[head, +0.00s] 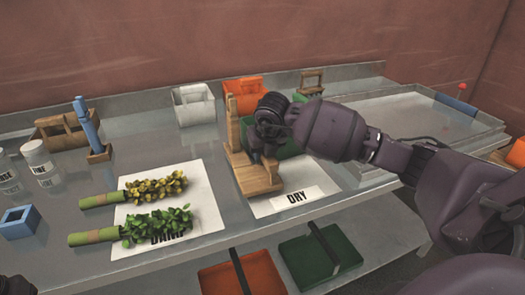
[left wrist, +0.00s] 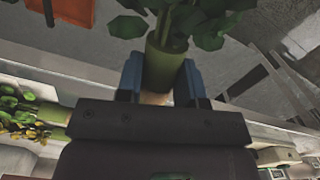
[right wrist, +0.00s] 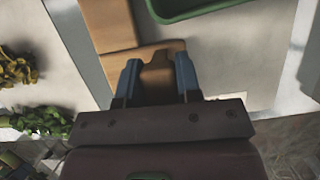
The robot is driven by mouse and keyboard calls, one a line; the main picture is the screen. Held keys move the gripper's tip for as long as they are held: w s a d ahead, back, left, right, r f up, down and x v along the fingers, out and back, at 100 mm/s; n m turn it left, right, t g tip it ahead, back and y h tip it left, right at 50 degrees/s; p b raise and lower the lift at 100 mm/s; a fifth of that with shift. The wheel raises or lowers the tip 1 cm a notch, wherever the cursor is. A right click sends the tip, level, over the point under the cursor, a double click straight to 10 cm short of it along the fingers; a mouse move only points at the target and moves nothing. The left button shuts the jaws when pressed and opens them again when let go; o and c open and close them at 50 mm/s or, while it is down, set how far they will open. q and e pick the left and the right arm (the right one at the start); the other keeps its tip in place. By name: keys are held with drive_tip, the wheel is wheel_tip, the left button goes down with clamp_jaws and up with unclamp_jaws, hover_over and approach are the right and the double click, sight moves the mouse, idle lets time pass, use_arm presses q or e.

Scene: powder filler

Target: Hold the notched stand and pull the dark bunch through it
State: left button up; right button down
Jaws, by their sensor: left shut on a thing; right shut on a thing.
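The wooden notched stand (head: 255,181) stands at the front of the table, at the left edge of the white DRY mat (head: 290,199). My right gripper (head: 262,154) is shut on a wooden part of it; the right wrist view shows the wood (right wrist: 157,76) between both fingers. The notch is not clear to see. My left gripper (left wrist: 164,80) is shut on the green stem of the dark bunch (left wrist: 166,62), whose dark green leaves spread beyond the fingers. This bunch is out of the head view, apart from the stand.
A yellow-leaved bunch (head: 155,188) and a green bunch (head: 130,231) lie on the DAMP mat (head: 208,190) left of the stand. A green bin (head: 288,146) stands behind it. Orange (head: 243,274) and green (head: 320,255) trays sit on the lower shelf.

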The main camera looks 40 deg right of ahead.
use_arm(q)
drive_tip(key=shift+r, duration=0.15)
use_arm(e)
drive_tip(key=shift+r, duration=0.1)
